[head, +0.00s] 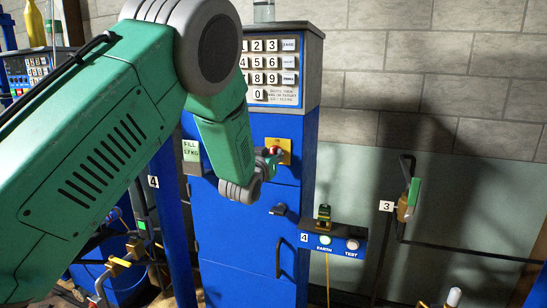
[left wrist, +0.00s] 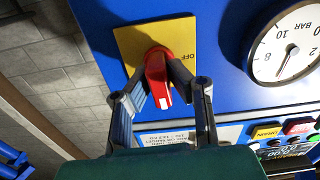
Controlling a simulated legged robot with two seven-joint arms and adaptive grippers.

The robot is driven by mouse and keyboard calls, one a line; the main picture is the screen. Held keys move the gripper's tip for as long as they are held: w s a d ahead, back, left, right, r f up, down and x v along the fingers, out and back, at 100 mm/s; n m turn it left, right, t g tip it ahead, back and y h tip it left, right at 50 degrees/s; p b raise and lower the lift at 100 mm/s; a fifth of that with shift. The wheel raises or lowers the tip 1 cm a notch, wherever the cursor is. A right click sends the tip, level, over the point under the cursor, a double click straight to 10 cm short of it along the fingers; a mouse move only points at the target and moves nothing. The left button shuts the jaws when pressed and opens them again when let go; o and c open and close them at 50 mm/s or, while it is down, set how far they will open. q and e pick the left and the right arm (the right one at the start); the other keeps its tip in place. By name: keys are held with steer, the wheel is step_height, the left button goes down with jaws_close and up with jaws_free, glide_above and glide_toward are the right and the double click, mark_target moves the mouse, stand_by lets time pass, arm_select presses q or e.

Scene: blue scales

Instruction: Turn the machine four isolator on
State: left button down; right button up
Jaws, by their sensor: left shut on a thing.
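The isolator is a red rotary handle (left wrist: 158,72) on a yellow plate (left wrist: 128,42) on a blue panel. The word OFF shows on the plate beside the handle, and the handle's white tip points down in the left wrist view. In the head view the yellow plate (head: 285,152) and red handle (head: 276,150) show on the front of the blue machine (head: 245,235). My left gripper (left wrist: 160,80) is shut on the handle, one finger on each side. In the head view my left gripper (head: 268,163) partly hides the handle and plate. My right gripper is not in view.
A keypad (head: 268,70) sits above the isolator. A small panel marked 4 with EARTH and TEST buttons (head: 338,243) juts out at the right, below it. A pressure gauge (left wrist: 286,45) and coloured buttons (left wrist: 298,126) lie beside the isolator. A lever marked 3 (head: 408,195) stands farther right.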

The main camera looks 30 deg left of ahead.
arm_select(q)
steer(key=shift+s+d+f+m, duration=0.1)
steer(key=shift+f+m, duration=0.4)
steer(key=c, duration=1.5)
jaws_free()
steer(key=shift+c, duration=0.2)
steer(key=shift+w+r, duration=0.2)
steer(key=v, duration=1.2)
steer(key=shift+f, duration=0.1)
